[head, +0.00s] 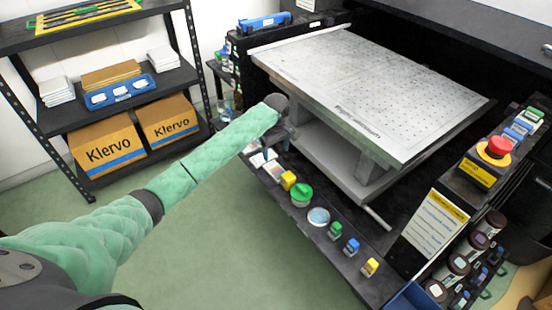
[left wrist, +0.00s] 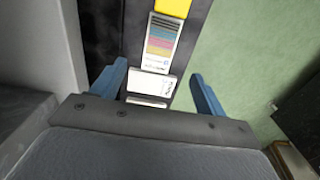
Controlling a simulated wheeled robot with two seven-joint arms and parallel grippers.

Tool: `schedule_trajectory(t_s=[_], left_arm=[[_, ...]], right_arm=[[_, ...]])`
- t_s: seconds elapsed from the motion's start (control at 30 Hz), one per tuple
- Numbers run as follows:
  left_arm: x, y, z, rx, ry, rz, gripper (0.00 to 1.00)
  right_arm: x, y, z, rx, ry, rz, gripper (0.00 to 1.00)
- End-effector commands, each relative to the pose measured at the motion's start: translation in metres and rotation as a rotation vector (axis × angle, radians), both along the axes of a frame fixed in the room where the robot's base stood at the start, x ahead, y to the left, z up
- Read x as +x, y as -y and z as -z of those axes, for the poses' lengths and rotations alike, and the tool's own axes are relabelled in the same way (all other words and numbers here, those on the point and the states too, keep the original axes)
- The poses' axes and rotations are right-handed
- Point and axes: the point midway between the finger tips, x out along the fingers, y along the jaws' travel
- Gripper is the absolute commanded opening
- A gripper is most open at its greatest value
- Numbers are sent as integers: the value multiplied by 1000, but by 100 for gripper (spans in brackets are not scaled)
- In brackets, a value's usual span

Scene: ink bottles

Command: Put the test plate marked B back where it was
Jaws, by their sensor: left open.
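My left gripper (head: 268,143) reaches over the left end of the dark ledge in front of the printer. In the left wrist view its two blue fingers (left wrist: 159,72) are open, with nothing held between them. A white plate with small dark marks (left wrist: 151,84) lies on the dark ledge between and below the fingers. My right gripper is not in view.
On the ledge stand a yellow block (head: 288,180), a green round item (head: 302,194), a clear dish (head: 318,217) and several small bottles. The printer's perforated bed (head: 370,85) is just right of my left gripper. A red stop button (head: 497,147) and shelves with Klervo boxes (head: 108,146) flank it.

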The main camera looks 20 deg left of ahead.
Motion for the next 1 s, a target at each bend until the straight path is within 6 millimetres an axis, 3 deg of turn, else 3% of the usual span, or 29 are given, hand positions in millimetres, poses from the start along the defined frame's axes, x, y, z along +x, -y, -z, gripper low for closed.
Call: schedule_trajectory(t_s=[0.23, 0.77, 1.0], left_arm=[[0, 0, -19, 0, 0, 0, 74], [0, 0, -21, 0, 0, 3, 74], [2, 1, -21, -4, 12, 212, 74]], right_arm=[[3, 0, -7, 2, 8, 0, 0], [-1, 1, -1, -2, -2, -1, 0], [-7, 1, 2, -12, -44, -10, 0]])
